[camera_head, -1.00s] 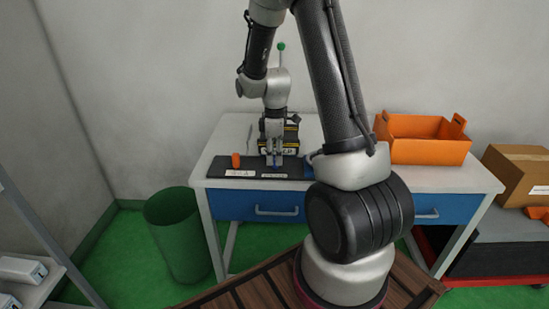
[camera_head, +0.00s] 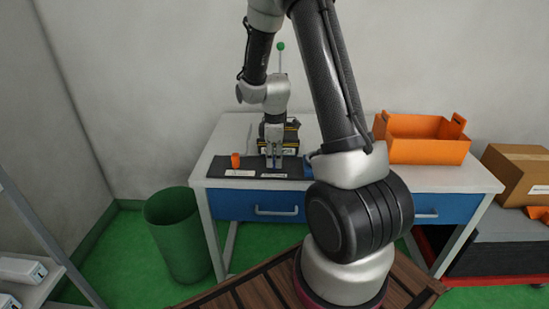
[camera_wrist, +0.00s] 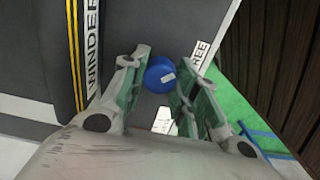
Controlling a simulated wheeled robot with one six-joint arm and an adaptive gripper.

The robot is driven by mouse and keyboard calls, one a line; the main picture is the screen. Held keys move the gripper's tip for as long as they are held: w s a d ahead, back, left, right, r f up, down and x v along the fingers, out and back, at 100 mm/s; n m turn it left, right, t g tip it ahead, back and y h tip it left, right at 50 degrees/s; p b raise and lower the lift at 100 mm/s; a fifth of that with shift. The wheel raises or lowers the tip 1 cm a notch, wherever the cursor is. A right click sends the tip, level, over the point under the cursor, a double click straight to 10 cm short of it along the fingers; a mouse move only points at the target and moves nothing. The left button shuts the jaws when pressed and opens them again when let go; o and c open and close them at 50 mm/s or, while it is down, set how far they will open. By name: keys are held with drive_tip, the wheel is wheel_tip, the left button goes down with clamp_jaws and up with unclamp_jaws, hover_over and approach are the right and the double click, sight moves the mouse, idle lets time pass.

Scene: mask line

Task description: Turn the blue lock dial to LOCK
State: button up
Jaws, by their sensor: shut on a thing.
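The blue lock dial (camera_wrist: 159,75) is a round knob with a small white mark on its top, seen in the wrist view. My gripper (camera_wrist: 160,84) points down at it, with one finger on each side, and is shut on it. In the head view my gripper (camera_head: 273,165) stands over the dark panel (camera_head: 216,168) on the table, and the dial is mostly hidden between the fingers. A white label (camera_wrist: 200,55) ending in "REE" lies beside the dial. Another white label (camera_wrist: 163,120) shows between the fingers, its text unreadable.
A black box with yellow stripes and "WINDER" lettering (camera_wrist: 92,50) stands close behind the dial. An orange knob (camera_head: 236,160) sits left on the panel. An orange crate (camera_head: 421,150) is at right. A green bin (camera_head: 180,240) stands on the floor at left.

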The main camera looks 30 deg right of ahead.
drive_tip(key=m, duration=0.4)
drive_tip(key=shift+m, duration=0.4)
drive_tip(key=m, duration=0.4)
drive_tip(key=shift+m, duration=0.3)
drive_tip(key=m, duration=0.4)
drive_tip(key=shift+m, duration=2.1)
drive_tip(key=o, duration=1)
drive_tip(key=shift+o, duration=0.2)
